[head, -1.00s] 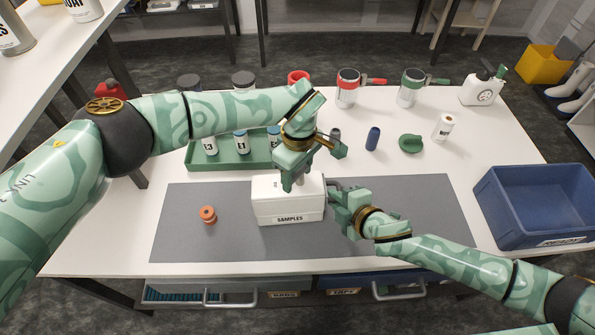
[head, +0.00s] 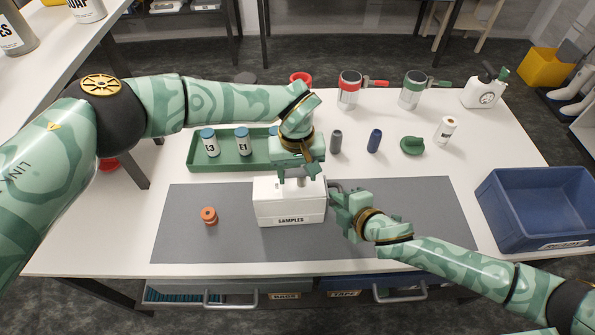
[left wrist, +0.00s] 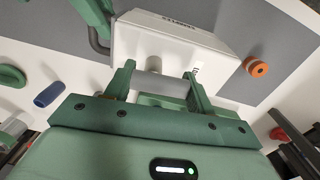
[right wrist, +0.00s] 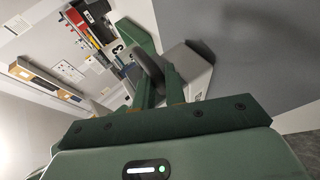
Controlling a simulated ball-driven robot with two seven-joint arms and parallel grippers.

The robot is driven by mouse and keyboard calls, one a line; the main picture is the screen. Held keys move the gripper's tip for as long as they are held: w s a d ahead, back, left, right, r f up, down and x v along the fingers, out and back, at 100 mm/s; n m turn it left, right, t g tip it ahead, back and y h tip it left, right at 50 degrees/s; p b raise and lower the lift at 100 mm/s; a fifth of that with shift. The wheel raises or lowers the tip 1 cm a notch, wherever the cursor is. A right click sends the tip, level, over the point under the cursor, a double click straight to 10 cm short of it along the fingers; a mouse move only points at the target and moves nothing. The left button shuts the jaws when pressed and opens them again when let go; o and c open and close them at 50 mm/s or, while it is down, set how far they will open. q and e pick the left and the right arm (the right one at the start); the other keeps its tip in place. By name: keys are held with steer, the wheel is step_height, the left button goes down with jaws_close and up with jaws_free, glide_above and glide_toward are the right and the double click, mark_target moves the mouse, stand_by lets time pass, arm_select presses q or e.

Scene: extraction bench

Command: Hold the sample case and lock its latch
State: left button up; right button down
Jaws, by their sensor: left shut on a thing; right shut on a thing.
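The white sample case (head: 290,209), labelled SAMPLES, stands upright and closed on the grey mat. My right gripper (head: 337,193) is shut on the case's dark side handle (right wrist: 149,66), at the right end of the case. My left gripper (head: 299,180) points down at the top of the case. Its fingers (left wrist: 160,85) stand either side of the round latch knob (left wrist: 154,64), and it is shut on the knob, though the contact is not clear. Small dark lettering lies beside the knob. The latch's exact setting cannot be told.
An orange spool-like piece (head: 209,215) lies on the mat (head: 400,240) left of the case. A green tray (head: 200,162) with labelled vials stands behind. A grey and a blue cylinder (head: 373,140) stand behind right; a blue bin (head: 540,205) is far right.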

mark_target(296, 169)
arm_select(q)
steer(key=shift+m, duration=0.4)
arm_select(e)
steer(key=shift+r, duration=0.1)
arm_select(q)
steer(key=o, duration=1)
step_height(296, 169, up, 12)
steer(key=shift+w+a+f, duration=0.1)
steer(key=shift+w, duration=0.05)
arm_select(e)
steer(key=c, duration=1.4)
jaws_free()
steer(key=shift+o, duration=0.2)
